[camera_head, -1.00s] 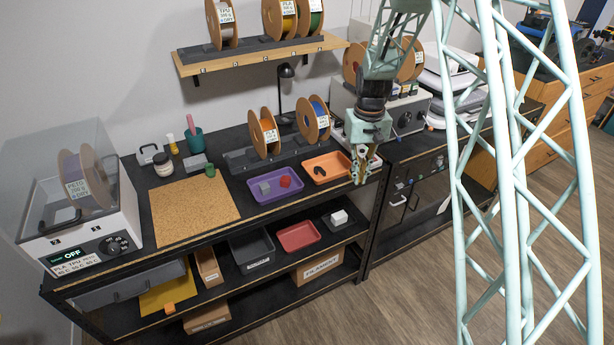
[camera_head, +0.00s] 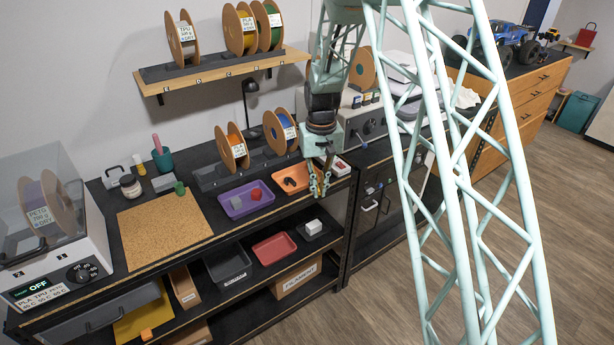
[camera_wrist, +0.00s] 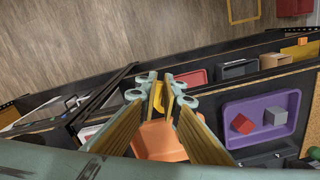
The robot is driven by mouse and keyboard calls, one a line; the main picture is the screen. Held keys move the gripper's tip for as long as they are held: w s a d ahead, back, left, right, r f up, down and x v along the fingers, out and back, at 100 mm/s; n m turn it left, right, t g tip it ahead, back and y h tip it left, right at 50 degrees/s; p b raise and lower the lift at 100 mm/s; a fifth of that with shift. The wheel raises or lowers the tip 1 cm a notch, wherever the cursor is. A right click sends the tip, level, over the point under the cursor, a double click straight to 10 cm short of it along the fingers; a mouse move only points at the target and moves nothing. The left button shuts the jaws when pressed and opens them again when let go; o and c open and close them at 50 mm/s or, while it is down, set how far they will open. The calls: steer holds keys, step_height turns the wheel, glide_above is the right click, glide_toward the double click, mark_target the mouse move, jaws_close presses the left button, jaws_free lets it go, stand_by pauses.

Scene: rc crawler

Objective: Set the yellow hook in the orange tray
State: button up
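In the wrist view the orange tray (camera_wrist: 160,142) shows between and below the fingers. A small bright yellow piece, which looks like the yellow hook (camera_wrist: 157,98), is between the fingertips of my gripper (camera_wrist: 163,88). The fingers seem shut on it. Its full shape is hidden by the fingers.
A purple tray (camera_head: 233,209) with a grey block and a red piece is left of the orange tray. Spool holders stand behind. A cork mat (camera_head: 155,225) is farther left. A lower shelf holds a black bin (camera_head: 229,268) and a red tray (camera_head: 273,248).

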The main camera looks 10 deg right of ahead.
steer(key=w, duration=0.4)
steer(key=w+f+p, duration=0.1)
steer(key=w, duration=0.9)
steer(key=shift+d+f, duration=0.15)
steer(key=shift+d, duration=0.15)
steer(key=shift+w, duration=0.15)
steer(key=shift+w, duration=0.2)
steer(key=shift+f+p, duration=0.35)
steer(key=shift+f, duration=1.4)
steer(key=shift+f, duration=0.15)
steer(key=shift+o, duration=1)
steer(key=o, duration=0.4)
